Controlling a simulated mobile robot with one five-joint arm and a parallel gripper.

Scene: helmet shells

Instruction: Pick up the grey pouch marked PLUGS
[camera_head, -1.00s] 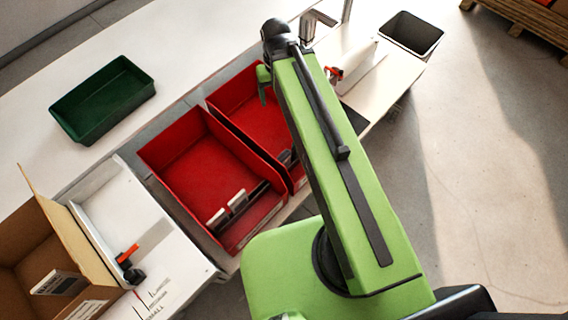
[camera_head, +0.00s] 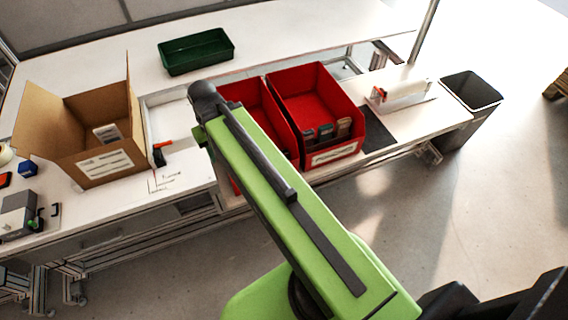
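Several small upright packets (camera_head: 325,132) stand at the front of the right red bin (camera_head: 337,88). They look grey to brownish. Their marks are too small to read, so I cannot tell which one, if any, is the pouch marked PLUGS. The left red bin (camera_head: 250,92) is partly covered by my green arm, and its front contents are hidden. My arm reaches up and left across the view to a black joint in front of the bins. My gripper does not show clearly beyond that joint.
An open cardboard box (camera_head: 105,165) stands at left on the white bench (camera_head: 290,28), with a white tray beside it. A green tray (camera_head: 196,52) sits at the back. Open floor lies in front.

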